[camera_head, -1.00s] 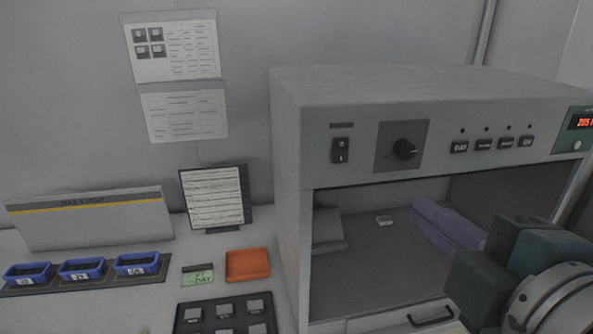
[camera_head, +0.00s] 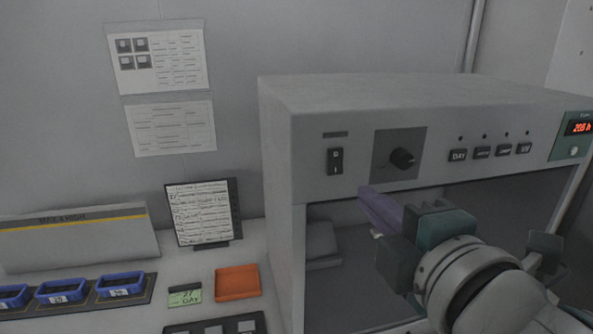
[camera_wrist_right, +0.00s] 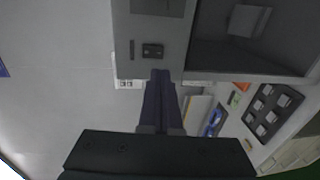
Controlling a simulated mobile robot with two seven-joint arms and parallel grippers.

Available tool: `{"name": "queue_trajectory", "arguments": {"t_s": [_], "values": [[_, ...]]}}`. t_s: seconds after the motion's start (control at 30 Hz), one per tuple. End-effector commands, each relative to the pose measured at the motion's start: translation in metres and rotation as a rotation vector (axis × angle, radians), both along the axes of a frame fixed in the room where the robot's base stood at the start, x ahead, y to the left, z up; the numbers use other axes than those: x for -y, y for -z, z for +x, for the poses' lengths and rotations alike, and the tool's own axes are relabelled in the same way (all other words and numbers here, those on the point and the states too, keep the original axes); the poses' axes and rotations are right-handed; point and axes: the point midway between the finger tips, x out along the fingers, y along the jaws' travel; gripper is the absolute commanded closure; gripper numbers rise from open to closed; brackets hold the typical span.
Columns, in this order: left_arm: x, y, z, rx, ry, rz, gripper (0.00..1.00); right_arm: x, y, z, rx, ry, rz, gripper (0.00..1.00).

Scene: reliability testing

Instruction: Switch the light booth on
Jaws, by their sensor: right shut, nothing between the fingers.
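The light booth (camera_head: 300,120) is a grey cabinet with a dark interior. Its black rocker switch (camera_head: 336,161), marked with two symbols, is on the left of the front panel; which side is pressed I cannot tell. My right gripper (camera_head: 366,193) is shut and empty, its purple fingers pointing up and left, below and right of the switch in the head view. In the right wrist view the switch (camera_wrist_right: 152,50) lies just beyond the fingertips (camera_wrist_right: 160,74), apparently with a gap. My left gripper is not in view.
Right of the switch are a black dial (camera_head: 402,158), a row of buttons (camera_head: 490,152) and a red-lit display (camera_head: 578,127). Left of the booth are an orange tray (camera_head: 237,283), a text stand (camera_head: 203,213) and blue bins (camera_head: 62,291).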

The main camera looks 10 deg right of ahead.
Motion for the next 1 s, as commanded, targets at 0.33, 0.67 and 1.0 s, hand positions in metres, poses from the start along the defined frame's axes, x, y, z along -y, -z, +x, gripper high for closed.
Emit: {"name": "queue_trajectory", "arguments": {"t_s": [0.33,0.67,1.0], "values": [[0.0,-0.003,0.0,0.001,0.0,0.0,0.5,-0.003,0.007,0.064,0.001,0.0,0.002,1.0],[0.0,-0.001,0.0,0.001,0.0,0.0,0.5,-0.003,0.011,0.086,0.0,-0.001,0.001,1.0],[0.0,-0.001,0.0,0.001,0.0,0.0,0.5,-0.003,0.011,0.086,0.001,0.0,0.001,1.0]]}}
